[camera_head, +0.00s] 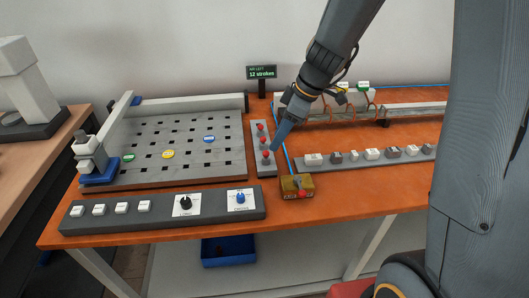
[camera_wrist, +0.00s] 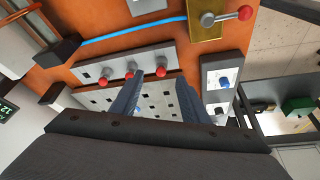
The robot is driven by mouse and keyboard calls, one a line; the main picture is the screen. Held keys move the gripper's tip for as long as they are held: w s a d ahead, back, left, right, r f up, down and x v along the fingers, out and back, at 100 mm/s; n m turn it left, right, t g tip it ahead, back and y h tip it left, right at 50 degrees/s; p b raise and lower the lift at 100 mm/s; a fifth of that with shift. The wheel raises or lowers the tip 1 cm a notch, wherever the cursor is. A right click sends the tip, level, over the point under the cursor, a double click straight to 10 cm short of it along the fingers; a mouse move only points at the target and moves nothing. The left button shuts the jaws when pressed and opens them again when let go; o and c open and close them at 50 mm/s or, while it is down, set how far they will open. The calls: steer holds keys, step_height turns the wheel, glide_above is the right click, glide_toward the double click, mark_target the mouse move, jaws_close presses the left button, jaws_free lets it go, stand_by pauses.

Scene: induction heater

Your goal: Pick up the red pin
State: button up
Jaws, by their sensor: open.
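The near red pin (camera_head: 266,155), the middle one and the far one all show in the head view. In the wrist view, one red pin (camera_wrist: 161,71) is between the lines of my fingers, and the others are left of it, the middle one partly hidden by a finger. My gripper (camera_head: 275,146) points down close to the near and middle pins; it also shows in the wrist view (camera_wrist: 158,92), open with nothing between its fingers. I cannot tell whether it touches a pin.
A brass box (camera_head: 296,186) with a red-knobbed lever stands close at the near right. A perforated board (camera_head: 185,140) with coloured discs lies left, a button panel (camera_head: 160,210) in front. A grey rail with several blocks (camera_head: 340,162) lies right.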

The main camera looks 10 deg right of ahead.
mark_target(268, 152)
steer(key=shift+p+x, duration=1.1)
steer(key=shift+x, duration=2.65)
steer(key=shift+s+a, duration=0.1)
jaws_close()
steer(key=shift+r, duration=0.15)
